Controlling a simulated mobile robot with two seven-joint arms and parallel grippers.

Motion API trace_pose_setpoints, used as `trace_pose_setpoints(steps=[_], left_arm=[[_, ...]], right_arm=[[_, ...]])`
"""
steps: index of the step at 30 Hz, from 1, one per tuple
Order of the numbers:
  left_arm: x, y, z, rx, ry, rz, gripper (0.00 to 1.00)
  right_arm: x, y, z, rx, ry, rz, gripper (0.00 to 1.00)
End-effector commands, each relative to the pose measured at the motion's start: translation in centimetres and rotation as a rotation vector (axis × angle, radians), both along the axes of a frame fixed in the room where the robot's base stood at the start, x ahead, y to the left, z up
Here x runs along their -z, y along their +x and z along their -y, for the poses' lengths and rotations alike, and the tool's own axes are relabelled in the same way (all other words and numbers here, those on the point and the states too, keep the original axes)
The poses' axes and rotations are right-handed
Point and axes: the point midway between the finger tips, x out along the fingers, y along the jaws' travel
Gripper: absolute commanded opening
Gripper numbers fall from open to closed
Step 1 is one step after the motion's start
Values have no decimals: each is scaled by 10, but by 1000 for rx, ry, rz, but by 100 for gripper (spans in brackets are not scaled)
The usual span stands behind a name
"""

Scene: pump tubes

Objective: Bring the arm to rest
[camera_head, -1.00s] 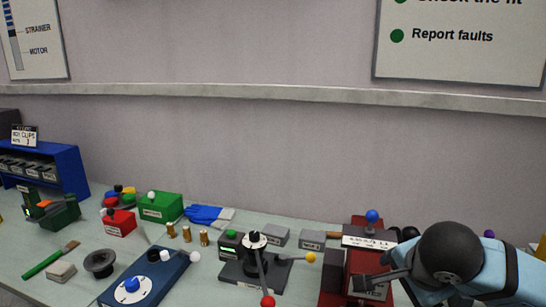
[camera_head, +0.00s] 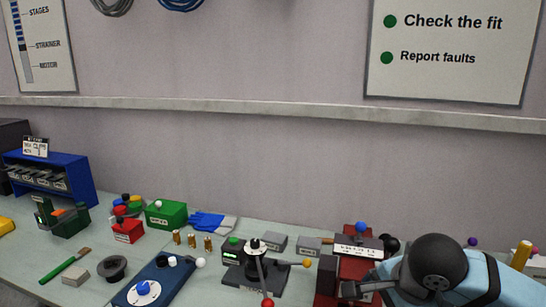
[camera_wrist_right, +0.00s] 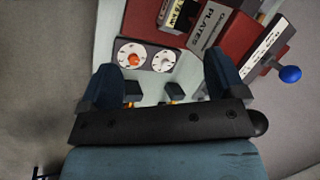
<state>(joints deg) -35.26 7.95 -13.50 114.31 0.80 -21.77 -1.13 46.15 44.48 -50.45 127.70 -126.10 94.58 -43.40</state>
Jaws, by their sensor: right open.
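My right arm comes in at the bottom right of the head view, with a dark joint and a light blue link. My right gripper (camera_head: 358,290) is low in front of the red fixture (camera_head: 355,265), partly cut off by the bottom edge. In the right wrist view my gripper (camera_wrist_right: 162,84) has its fingers spread apart with nothing between them. Beyond the fingers lie a plate with two round dials (camera_wrist_right: 147,56) and the red fixture with white labels (camera_wrist_right: 215,20). My left gripper is not in view.
The bench holds a black base with levers (camera_head: 254,272), a blue plate (camera_head: 165,280), a green box (camera_head: 166,215), a red box (camera_head: 127,231), blue gloves (camera_head: 207,221) and a blue clip rack (camera_head: 75,175). A blue ball knob (camera_wrist_right: 290,74) stands beside the red fixture. The wall is behind.

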Motion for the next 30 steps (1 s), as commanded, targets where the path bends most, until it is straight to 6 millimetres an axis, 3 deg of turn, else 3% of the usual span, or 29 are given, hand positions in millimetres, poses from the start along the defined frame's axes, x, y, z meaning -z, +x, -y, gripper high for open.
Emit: trace_pose_setpoints(steps=[3,7,13,16,19,22,24,25,28,30], left_arm=[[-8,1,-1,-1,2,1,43],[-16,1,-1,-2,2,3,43],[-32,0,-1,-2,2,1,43],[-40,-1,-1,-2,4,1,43],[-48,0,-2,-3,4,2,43],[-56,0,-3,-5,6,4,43],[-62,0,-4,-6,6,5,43],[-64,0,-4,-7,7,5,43],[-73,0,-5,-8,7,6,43],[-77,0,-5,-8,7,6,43]], right_arm=[[14,-23,-40,-22,222,-150,89],[19,-54,-85,-7,522,-359,89],[-12,-92,-146,185,1141,-833,89],[-32,-89,-153,379,1464,-1102,89],[-38,-73,-142,636,1766,-1370,89],[-22,-54,-118,958,2037,-1627,89],[5,-44,-95,1227,2205,-1800,89],[20,-42,-85,-1276,-2136,1759,89],[83,-51,-51,-1289,-1714,1457,89],[128,-69,-33,-1272,-1464,1270,89]])
